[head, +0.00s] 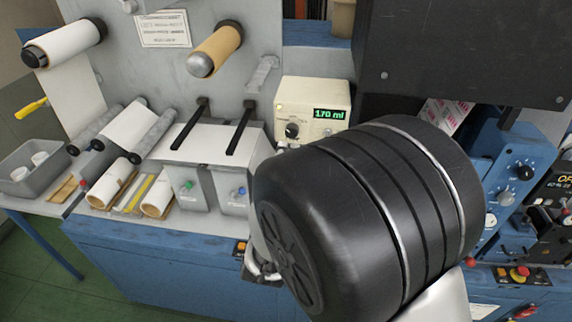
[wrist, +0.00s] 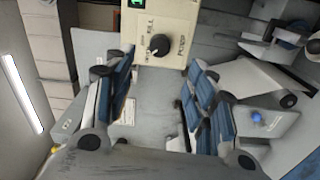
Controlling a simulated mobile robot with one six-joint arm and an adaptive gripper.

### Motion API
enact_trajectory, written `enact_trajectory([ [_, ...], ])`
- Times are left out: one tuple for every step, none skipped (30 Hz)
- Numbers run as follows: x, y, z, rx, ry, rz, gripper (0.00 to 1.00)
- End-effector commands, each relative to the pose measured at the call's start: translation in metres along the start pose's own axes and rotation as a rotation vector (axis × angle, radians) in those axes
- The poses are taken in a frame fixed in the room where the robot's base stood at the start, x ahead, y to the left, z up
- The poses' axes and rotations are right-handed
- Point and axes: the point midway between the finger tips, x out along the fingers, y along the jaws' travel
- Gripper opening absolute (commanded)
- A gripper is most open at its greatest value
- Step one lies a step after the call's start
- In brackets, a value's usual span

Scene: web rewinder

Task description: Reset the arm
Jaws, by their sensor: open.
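My gripper (wrist: 155,105) shows in the wrist view with its two blue-padded fingers spread wide apart and nothing between them. Past the fingers, the cream control box (wrist: 165,30) with its black knob is at the top of that view. In the head view my large black arm joint fills the middle right and hides most of the gripper; only a bit of it shows at the joint's lower left. The cream box (head: 300,98) stands just behind the arm, its green display reading "170 ml".
The grey-white cabinet (head: 215,150) with two black levers is left of my arm. Cardboard cores (head: 157,196) and a grey bin (head: 35,168) lie further left. A blue control panel (head: 510,170) is at right. Open green floor shows at lower left.

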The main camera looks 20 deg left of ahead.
Motion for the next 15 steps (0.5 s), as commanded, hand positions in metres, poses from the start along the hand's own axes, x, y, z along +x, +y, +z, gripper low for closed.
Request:
enact_trajectory([
  [-0.0034, 0.0, 0.0002, 0.0, 0.0, 0.0, 0.51],
  [-0.0046, 0.0001, 0.0003, 0.0, -0.001, 0.0, 0.51],
  [-0.0057, 0.0002, 0.0004, 0.001, -0.001, 0.0, 0.51],
  [-0.0062, 0.0002, 0.0004, 0.001, -0.001, 0.0, 0.51],
  [-0.0065, 0.0002, 0.0004, 0.001, -0.001, 0.0, 0.51],
  [-0.0066, 0.0002, 0.0004, 0.001, -0.001, 0.0, 0.51],
  [-0.0065, 0.0002, 0.0004, 0.001, -0.001, 0.0, 0.51],
  [-0.0064, 0.0002, 0.0004, 0.001, -0.001, 0.0, 0.51],
  [-0.0064, 0.0001, 0.0004, 0.001, -0.001, 0.0, 0.51],
  [-0.0063, 0.0001, 0.0004, 0.001, -0.001, 0.0, 0.51],
  [-0.0063, 0.0001, 0.0004, 0.001, -0.001, 0.0, 0.51],
  [-0.0063, 0.0001, 0.0004, 0.001, -0.001, 0.0, 0.51],
  [-0.0062, 0.0001, 0.0004, 0.001, -0.001, 0.0, 0.51],
  [-0.0062, 0.0001, 0.0004, 0.001, -0.001, 0.0, 0.51],
  [-0.0062, 0.0001, 0.0004, 0.0, -0.001, 0.0, 0.51],
])
